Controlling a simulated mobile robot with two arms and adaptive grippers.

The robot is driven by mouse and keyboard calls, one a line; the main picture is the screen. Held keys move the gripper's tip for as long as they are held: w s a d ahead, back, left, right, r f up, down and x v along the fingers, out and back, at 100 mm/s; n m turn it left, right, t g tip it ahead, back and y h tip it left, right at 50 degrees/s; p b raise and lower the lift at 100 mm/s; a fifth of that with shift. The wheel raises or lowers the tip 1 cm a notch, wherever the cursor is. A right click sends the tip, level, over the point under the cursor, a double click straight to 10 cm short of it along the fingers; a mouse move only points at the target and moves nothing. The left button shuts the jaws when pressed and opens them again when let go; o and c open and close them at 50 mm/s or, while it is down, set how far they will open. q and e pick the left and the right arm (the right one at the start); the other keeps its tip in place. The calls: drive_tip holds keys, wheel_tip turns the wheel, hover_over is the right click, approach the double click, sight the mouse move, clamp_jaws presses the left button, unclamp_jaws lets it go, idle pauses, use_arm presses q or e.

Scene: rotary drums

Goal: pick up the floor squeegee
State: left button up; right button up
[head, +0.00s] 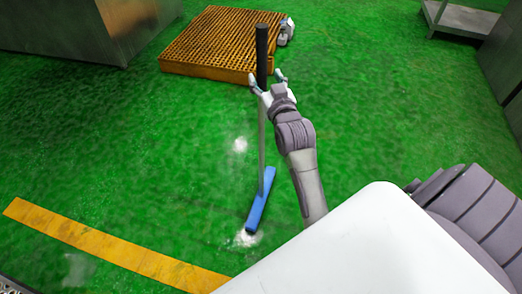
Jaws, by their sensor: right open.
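The floor squeegee stands upright on the green floor, with a black grip (262,55) at the top, a thin grey pole (262,150) and a blue head (261,200) on the floor. My right gripper (266,80) is open at the lower end of the black grip. Its two fingertips show on either side of the handle; whether they touch it I cannot tell. The gripper's palm hides a short piece of the pole. My left gripper is not in view.
An orange slatted pallet (210,62) lies behind the squeegee, with a small grey-white object (286,32) at its right edge. A metal cabinet (85,30) stands at the upper left, a metal stand (462,18) at the upper right. A yellow floor stripe (110,245) runs at the lower left.

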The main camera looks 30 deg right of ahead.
sight(263, 70)
drive_tip(key=b+x, duration=0.1)
drive_tip(key=x, duration=0.4)
drive_tip(key=shift+d+r, duration=0.15)
drive_tip(key=shift+d, duration=0.1)
clamp_jaws()
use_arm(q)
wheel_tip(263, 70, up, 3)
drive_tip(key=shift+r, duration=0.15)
use_arm(e)
drive_tip(key=shift+r, duration=0.15)
